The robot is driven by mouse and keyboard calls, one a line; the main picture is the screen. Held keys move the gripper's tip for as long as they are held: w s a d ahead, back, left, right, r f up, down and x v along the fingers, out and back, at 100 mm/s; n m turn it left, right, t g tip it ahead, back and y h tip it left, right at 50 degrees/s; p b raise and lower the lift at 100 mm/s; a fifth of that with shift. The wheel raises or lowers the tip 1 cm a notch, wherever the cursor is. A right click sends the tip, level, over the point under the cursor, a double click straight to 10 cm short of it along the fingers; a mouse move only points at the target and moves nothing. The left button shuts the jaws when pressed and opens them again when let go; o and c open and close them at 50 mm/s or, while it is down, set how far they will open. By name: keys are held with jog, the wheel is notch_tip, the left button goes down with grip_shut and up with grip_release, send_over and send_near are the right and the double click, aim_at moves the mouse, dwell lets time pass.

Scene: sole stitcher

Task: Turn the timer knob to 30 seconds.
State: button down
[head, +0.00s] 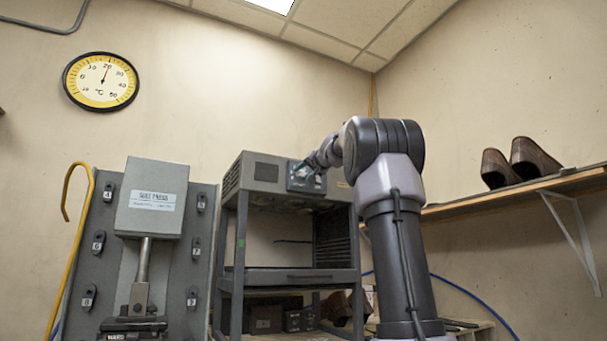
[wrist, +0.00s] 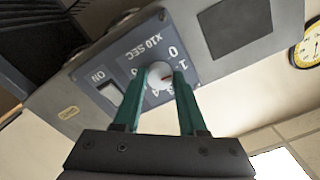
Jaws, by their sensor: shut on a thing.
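The timer knob (wrist: 159,74) is a small pale round knob with a short red mark on the dark dial panel (wrist: 150,50). The panel is printed "X10 SEC" and appears upside down in the wrist view; 0, 1 and 4 can be read around the knob, and other digits are partly hidden. The red mark is tiny; I cannot tell its exact setting. My gripper (wrist: 158,85) has its two green fingers closed on the knob from both sides. In the head view the panel (head: 292,184) is on the upper front of the grey machine, partly hidden by my arm.
The grey machine (head: 265,172) stands on a dark frame. A sole press (head: 153,200) stands at left. A wooden shelf (head: 500,198) with brown shoes (head: 533,158) is at right.

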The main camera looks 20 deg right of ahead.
jog(key=m, duration=0.4)
jog(key=shift+m, duration=0.4)
jog(key=m, duration=0.3)
jog(key=shift+m, duration=0.3)
jog(key=m, duration=0.4)
jog(key=shift+m, duration=2.1)
jog(key=shift+c, duration=2.4)
grip_release()
jog(key=shift+s+r, duration=0.1)
